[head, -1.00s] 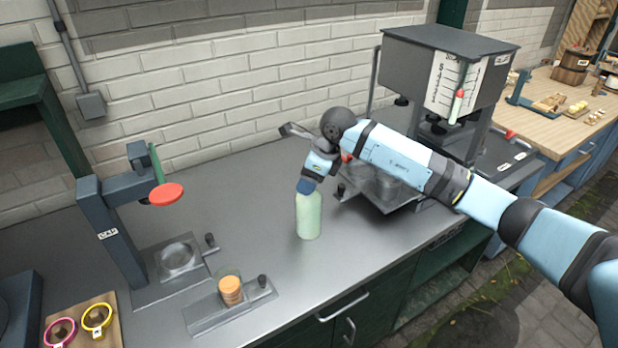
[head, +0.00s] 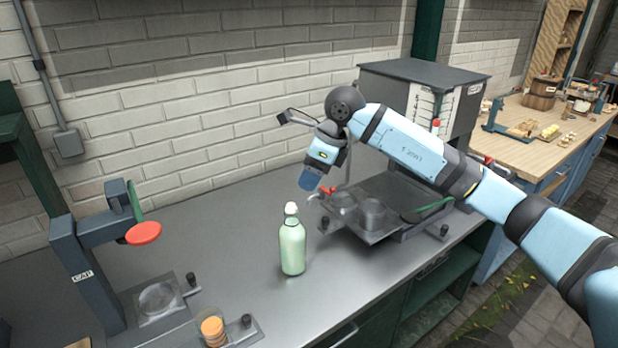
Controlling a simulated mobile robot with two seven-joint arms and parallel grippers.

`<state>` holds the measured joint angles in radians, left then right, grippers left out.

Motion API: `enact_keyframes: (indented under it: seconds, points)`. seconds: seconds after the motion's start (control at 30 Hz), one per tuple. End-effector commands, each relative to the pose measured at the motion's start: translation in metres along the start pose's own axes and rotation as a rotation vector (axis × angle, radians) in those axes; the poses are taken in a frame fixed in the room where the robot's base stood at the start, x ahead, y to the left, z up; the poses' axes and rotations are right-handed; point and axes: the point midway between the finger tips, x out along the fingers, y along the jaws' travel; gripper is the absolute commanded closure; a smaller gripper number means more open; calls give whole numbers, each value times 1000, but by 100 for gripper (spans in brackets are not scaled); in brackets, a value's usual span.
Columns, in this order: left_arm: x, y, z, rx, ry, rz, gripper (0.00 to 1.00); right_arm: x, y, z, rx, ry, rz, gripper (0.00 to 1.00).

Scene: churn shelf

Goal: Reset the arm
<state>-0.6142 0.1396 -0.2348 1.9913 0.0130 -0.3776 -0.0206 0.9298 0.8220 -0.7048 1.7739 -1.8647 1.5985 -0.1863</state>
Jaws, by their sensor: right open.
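My right arm comes in from the right. Its gripper (head: 309,181) is open and empty, held in the air above and slightly right of the bottle. A pale green bottle (head: 292,250) with a white top stands upright on the grey metal counter (head: 245,295), apart from the gripper. My left gripper is not in view.
A capping press (head: 90,255) with a red disc stands at the left. A cup of orange discs (head: 213,328) sits in a holder at the front. A dark filling machine (head: 425,85) stands behind my right arm. The counter around the bottle is clear.

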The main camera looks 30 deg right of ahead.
Motion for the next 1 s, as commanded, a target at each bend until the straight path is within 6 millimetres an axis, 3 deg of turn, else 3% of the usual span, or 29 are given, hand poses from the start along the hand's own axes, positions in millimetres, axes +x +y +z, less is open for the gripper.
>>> enact_keyframes:
  seconds: [0.33,0.43,0.53,0.63,0.7,0.8,0.9,1.0]
  points:
    - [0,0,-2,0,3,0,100,1,1,0,0,-2,3,40]
    - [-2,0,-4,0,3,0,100,12,13,5,3,-36,54,40]
    - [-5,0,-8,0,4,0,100,38,48,16,25,-135,198,40]
    - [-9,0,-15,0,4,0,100,66,101,33,105,-300,426,40]
    - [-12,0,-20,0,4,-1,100,78,137,44,206,-427,597,40]
    - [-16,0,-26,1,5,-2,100,84,177,55,399,-597,825,40]
    - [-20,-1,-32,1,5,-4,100,85,201,59,651,-749,1027,40]
    - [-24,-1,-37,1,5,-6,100,88,210,54,953,-876,1193,40]
